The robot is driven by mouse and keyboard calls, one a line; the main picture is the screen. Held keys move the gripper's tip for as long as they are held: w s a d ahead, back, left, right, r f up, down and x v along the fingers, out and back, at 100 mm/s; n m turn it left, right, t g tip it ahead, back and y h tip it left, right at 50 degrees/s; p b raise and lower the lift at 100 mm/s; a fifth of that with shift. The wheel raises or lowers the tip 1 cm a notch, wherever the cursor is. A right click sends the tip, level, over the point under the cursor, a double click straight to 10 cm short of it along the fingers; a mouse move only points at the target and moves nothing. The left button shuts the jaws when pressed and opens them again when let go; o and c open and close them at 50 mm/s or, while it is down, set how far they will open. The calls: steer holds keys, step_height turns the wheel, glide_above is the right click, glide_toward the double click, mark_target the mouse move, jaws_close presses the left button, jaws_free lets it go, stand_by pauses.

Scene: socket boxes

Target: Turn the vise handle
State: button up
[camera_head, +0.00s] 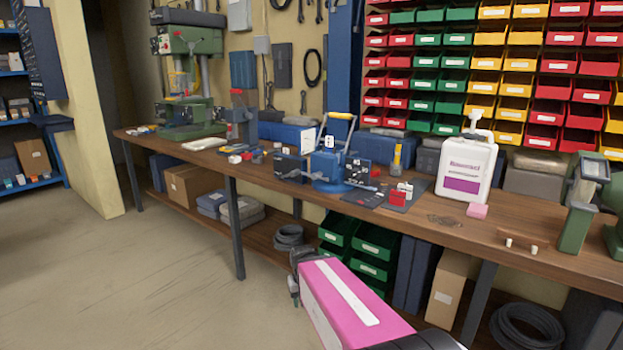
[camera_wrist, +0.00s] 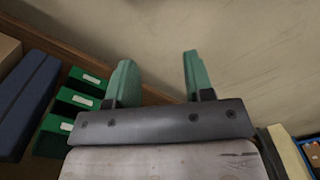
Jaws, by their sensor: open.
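A blue device that looks like the vise (camera_head: 328,166) stands on a round blue base on the workbench, near the middle in the head view. A yellow-gripped bar shows above it; I cannot tell whether this is the vise handle. The vise does not show in the wrist view. My gripper (camera_wrist: 158,75) shows two green fingers spread apart with nothing between them, over bare floor. In the head view my pink arm is low in front of the bench, below its top and well apart from the vise. The fingers are not clear there.
The wooden workbench (camera_head: 276,180) carries a white jug (camera_head: 466,172), a green drill press (camera_head: 190,75) and small parts around the vise. Green bins (camera_head: 375,242) and a cardboard box (camera_head: 447,290) sit under it, close to my arm. Open floor lies at left.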

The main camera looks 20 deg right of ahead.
steer(key=shift+o, duration=0.6)
steer(key=n+t+h, duration=0.1)
steer(key=t+h, duration=0.4)
steer(key=h, duration=1.2)
glide_toward(312, 177)
steer(key=x, duration=1.1)
steer(key=c, duration=0.9)
